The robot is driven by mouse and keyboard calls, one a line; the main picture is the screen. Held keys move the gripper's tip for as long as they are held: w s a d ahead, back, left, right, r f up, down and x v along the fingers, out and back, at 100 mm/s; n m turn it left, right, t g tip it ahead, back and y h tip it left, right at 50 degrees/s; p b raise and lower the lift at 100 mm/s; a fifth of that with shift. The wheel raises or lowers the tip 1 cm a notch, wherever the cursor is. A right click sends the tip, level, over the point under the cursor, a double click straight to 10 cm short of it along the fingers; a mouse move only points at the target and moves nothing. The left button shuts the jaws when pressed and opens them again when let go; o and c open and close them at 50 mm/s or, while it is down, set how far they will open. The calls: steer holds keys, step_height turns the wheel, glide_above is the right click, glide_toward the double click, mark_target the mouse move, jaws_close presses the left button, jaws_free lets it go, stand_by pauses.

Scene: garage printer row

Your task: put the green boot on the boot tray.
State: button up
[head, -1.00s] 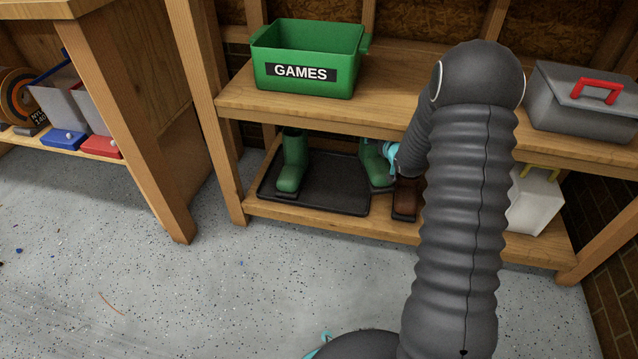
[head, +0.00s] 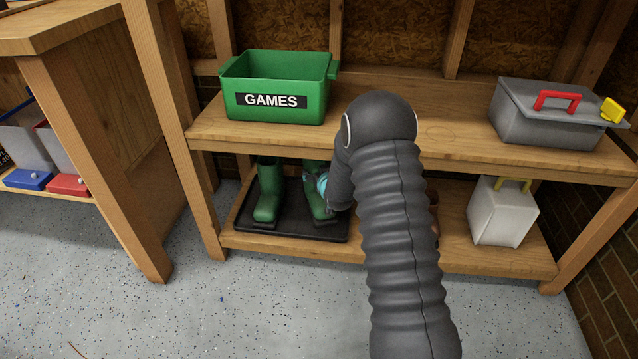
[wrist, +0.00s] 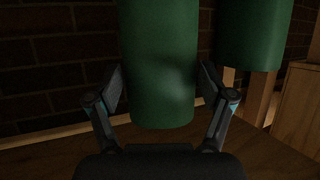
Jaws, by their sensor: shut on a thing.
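The green boot (head: 316,205) in my gripper is upright over the right part of the black boot tray (head: 293,232). I cannot tell whether its sole touches the tray. My gripper (head: 323,184) is shut on the boot's shaft and partly hidden by my arm. In the wrist view, the held boot's shaft (wrist: 160,70) is between the two fingers (wrist: 161,85). A matching green boot (head: 268,190) stands on the left part of the tray. It also shows at the right of the wrist view (wrist: 254,35).
The tray lies on the lower shelf (head: 455,250), beneath an upper shelf holding a green GAMES bin (head: 277,90) and a grey toolbox (head: 548,115). A white jug (head: 500,212) stands right. A brown item behind my arm is mostly hidden. A wooden post stands left of the tray.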

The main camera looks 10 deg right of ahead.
mark_target(315, 202)
steer(key=shift+f, duration=1.95)
steer(key=shift+b, duration=0.35)
steer(key=shift+f, duration=0.2)
steer(key=o, duration=1.7)
